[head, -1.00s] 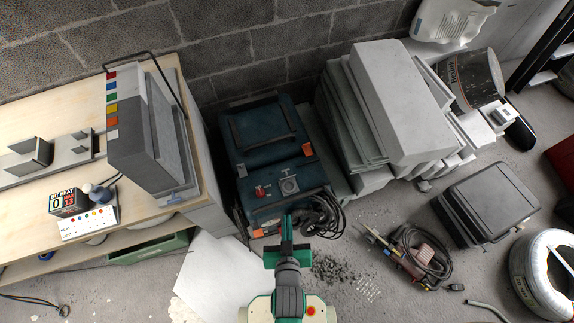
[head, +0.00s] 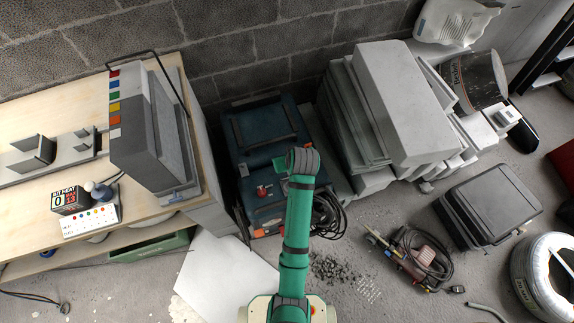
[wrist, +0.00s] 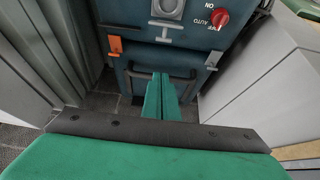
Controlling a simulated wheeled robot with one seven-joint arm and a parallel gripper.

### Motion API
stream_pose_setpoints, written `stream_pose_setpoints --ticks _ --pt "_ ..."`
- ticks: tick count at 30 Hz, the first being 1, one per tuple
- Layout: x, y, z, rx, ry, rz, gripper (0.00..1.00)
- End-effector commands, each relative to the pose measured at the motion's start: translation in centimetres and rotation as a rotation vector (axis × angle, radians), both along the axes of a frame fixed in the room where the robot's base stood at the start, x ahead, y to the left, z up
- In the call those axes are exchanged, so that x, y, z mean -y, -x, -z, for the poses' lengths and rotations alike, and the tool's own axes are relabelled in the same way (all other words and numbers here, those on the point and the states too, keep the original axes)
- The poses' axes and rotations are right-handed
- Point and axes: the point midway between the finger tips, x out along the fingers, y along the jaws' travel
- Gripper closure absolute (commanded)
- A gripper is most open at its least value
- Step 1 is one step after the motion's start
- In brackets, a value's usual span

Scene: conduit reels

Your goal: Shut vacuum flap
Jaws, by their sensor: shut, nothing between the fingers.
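The vacuum (head: 262,125) is a dark blue box with orange latches and a red knob (head: 262,190). In the wrist view, the vacuum (wrist: 140,75) fills the upper middle, with the red knob (wrist: 220,18) at the top. A grey inlet fitting (wrist: 168,8) with a rounded centre sits left of the knob, cut by the top edge, with grey bars below it. I cannot tell how far its flap stands open. My gripper (wrist: 162,78) is shut and empty, its green fingers in front of the vacuum's lower face. In the head view my arm hides the fitting and the fingers.
A workbench (head: 130,210) with a grey block stands left of the vacuum. Stacked grey slabs (head: 400,110) stand close on its right. A black hose or cable coil (head: 330,215) lies at its front right. Rubble and a corded tool (head: 415,255) lie on the floor.

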Motion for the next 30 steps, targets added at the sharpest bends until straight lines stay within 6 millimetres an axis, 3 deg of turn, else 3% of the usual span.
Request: stream_pose_setpoints --ticks 7,24,30 --pt "-0.2 -1.0 0.9 -0.016 -0.001 -0.010 1.00" --pt "-1.5 -5.1 8.4 -0.015 0.001 -0.009 1.00" --pt "-0.8 -3.0 8.8 -0.013 0.000 -0.009 1.00"
